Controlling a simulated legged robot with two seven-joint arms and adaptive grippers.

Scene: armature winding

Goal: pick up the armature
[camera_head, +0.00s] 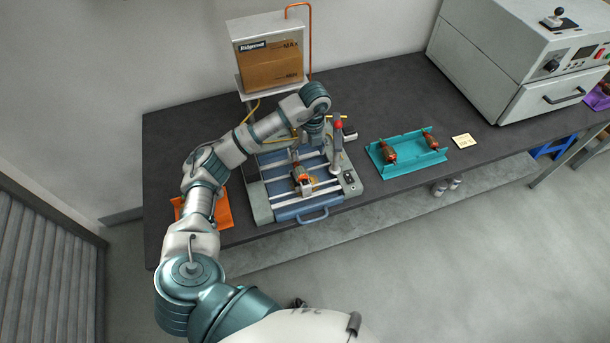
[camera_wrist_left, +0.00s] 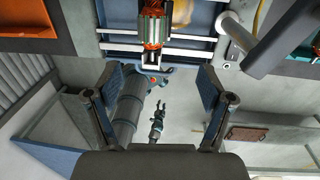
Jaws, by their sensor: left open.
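An armature (camera_head: 301,175), copper-orange with a dark core, sits in the winding machine (camera_head: 318,213). The armature also shows at the top of the left wrist view (camera_wrist_left: 152,28). My left gripper (camera_head: 312,135) is above the back part of the machine, partly hidden by its own wrist in the head view. In the left wrist view its two fingers (camera_wrist_left: 157,100) are wide apart with nothing between them. The armature lies beyond the fingertips, apart from them. My right gripper (camera_wrist_left: 158,118) appears small and low in the left wrist view; its finger state is unclear.
A teal tray (camera_head: 408,164) holding two more armatures stands right of the machine. An orange tray (camera_head: 226,212) lies to the left, partly behind my arm. A red-topped post (camera_head: 337,140) rises beside the gripper. A cardboard box (camera_head: 272,68) stands behind on a raised shelf.

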